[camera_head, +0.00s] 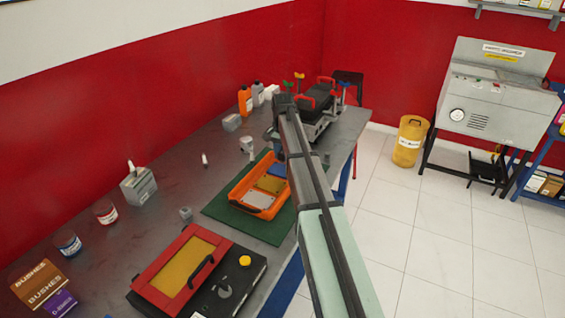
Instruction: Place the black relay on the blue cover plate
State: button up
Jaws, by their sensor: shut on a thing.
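An orange tray (238,196) lies on a green mat (226,211) on the grey bench. In it are a pale grey plate (258,199), a yellow plate (270,184) and, at the far end, a blue plate (279,170), which looks like the blue cover plate. My arm cuts across the right side of the blue plate. My arm reaches from the bottom of the picture up and over the bench, past the tray's right side. Its far end hides my gripper's fingers and whatever is between them. I cannot make out the black relay.
A dark engine unit with red parts (316,97) stands beyond the tray. A red-framed case (157,292) is in front. Bare bench lies left of the mat.

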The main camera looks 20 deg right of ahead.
aim_at(283, 161)
jog(key=shift+f, duration=1.8)
jog(key=o, duration=1)
jog(key=shift+f, duration=0.15)
notch_tip(283, 161, up, 12)
jog(key=shift+r, duration=0.15)
